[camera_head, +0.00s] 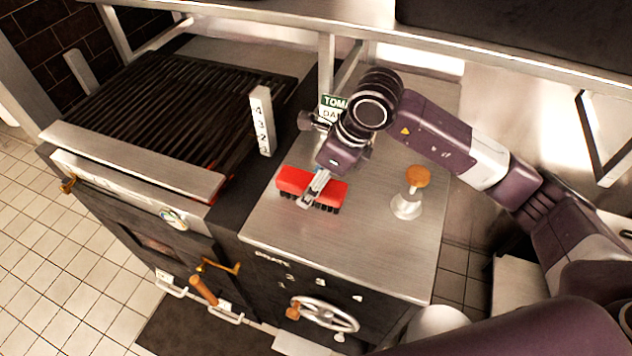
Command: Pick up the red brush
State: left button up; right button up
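The red brush (294,181) lies on the steel counter top, to the right of the grill, with its dark bristles facing down. My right gripper (314,188) is over the middle of the brush, with its fingers reaching down across the red block. The far side of the brush is hidden behind the gripper, so I cannot tell whether the fingers are closed on it. The brush appears to be at counter height. My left gripper is not in view.
A small tool with an orange-brown knob (418,176) and metal base stands on the steel counter (380,250), right of the brush. A grill (170,110) is at the left, with a numbered white marker (261,120) at its corner. A green-and-white sign (332,107) stands behind my gripper.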

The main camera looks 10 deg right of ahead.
jog(key=shift+w+a+f, duration=0.2)
jog(key=shift+f, duration=0.45)
jog(key=shift+s, duration=0.1)
jog(key=c, duration=1.4)
jog(key=shift+r, duration=0.15)
notch_tip(320, 180, up, 20)
jog(key=b, duration=0.3)
jog(key=shift+b, duration=0.3)
